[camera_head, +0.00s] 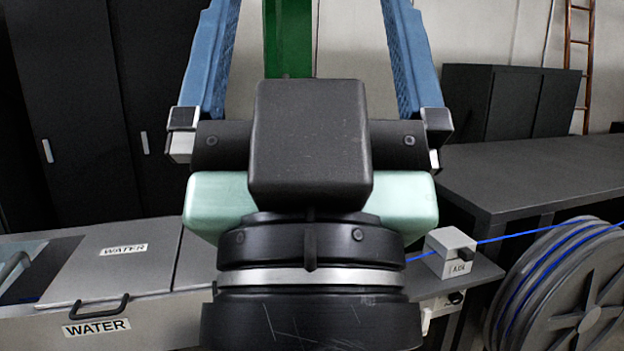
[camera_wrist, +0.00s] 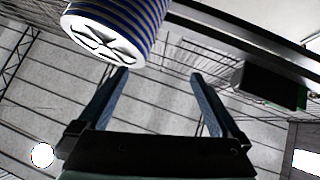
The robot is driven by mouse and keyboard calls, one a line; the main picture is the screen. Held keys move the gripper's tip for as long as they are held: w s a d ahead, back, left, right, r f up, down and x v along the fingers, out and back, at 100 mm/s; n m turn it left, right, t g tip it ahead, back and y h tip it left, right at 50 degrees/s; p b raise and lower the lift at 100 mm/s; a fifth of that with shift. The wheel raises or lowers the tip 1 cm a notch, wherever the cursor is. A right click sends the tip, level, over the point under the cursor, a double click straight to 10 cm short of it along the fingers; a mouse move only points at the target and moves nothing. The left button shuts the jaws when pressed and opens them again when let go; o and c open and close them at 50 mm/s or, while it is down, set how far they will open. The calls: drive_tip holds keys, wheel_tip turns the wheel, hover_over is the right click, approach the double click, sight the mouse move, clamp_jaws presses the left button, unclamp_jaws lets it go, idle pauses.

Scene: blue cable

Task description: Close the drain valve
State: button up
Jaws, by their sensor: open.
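My gripper (camera_head: 310,30) is in the middle of the head view, its two blue fingers spread wide and pointing up out of the frame. In the wrist view my gripper (camera_wrist: 160,75) is open with nothing between the fingers. The water tank (camera_head: 130,268), a grey trough with "WATER" labels, is at lower left in the head view. I cannot make out a drain valve in either view. My wrist and gripper body hide the middle of the head view, including the tank's right part.
A cable reel (camera_head: 585,290) stands at lower right; a blue cable (camera_head: 530,232) runs from it to a small grey block (camera_head: 451,252). A dark table (camera_head: 540,175) is behind. Dark cabinets (camera_head: 80,100) stand left. The wrist view shows a striped blue spool (camera_wrist: 115,25) near the left fingertip.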

drive_tip(key=shift+r+p, duration=0.3)
drive_tip(key=shift+r, duration=0.55)
